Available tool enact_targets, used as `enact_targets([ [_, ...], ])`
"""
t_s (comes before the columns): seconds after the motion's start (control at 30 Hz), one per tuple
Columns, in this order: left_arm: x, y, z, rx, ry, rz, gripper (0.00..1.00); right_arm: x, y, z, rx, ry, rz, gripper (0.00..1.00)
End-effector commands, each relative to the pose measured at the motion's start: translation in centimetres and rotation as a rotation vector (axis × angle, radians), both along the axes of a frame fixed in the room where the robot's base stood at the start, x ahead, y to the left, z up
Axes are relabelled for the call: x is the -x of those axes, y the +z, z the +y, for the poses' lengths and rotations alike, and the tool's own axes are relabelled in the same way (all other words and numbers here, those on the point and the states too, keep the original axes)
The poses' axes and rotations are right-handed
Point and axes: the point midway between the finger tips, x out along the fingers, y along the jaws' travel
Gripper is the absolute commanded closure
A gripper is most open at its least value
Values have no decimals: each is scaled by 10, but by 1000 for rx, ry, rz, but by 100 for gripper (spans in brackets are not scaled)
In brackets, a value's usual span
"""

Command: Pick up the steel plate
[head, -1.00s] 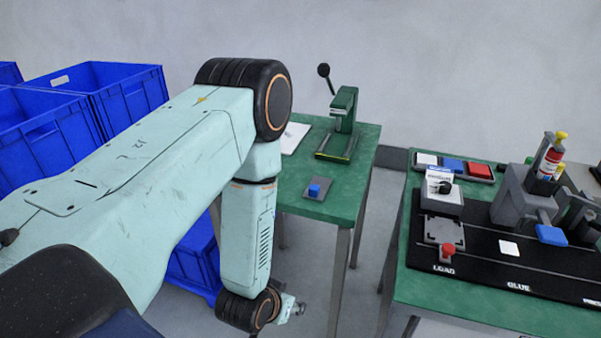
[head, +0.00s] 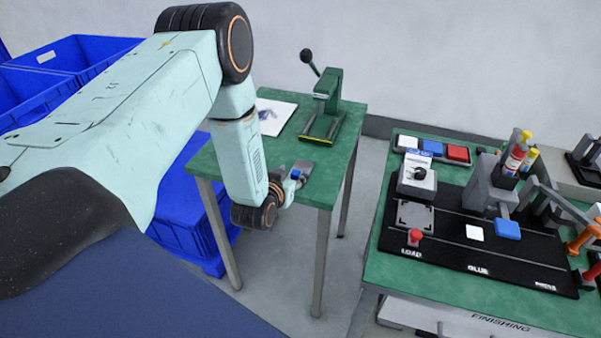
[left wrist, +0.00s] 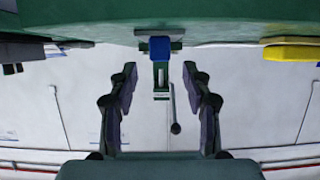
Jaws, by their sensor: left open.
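The steel plate (head: 304,166) appears to be the small grey plate lying near the front edge of a green table (head: 342,153). A blue block (head: 295,174) sits on it. My left gripper (head: 293,181) is at that edge, beside the plate, and partly covers it in the head view. In the left wrist view my left gripper (left wrist: 160,70) is open and empty, with the blue block (left wrist: 160,47) ahead between its fingers. The plate shows there only as a thin grey edge (left wrist: 198,44). My right gripper is not in view.
A green lever press (head: 327,105) and a white sheet (head: 275,114) are on the same table. Blue crates (head: 50,75) stand at the left. A second green table (head: 390,263) at the right holds a black mat with fixtures. A floor gap separates the tables.

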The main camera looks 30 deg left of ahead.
Motion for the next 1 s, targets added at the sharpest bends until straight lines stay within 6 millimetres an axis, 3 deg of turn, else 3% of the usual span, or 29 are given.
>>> enact_targets([
  [0.33, -39, -20, 6, 0, -2, 0, 51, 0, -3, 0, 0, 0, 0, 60],
  [0.67, -44, -22, 6, 0, -2, 2, 51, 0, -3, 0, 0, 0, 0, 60],
  [1.0, -44, -22, 6, 0, -2, 2, 79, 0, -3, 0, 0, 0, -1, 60],
])
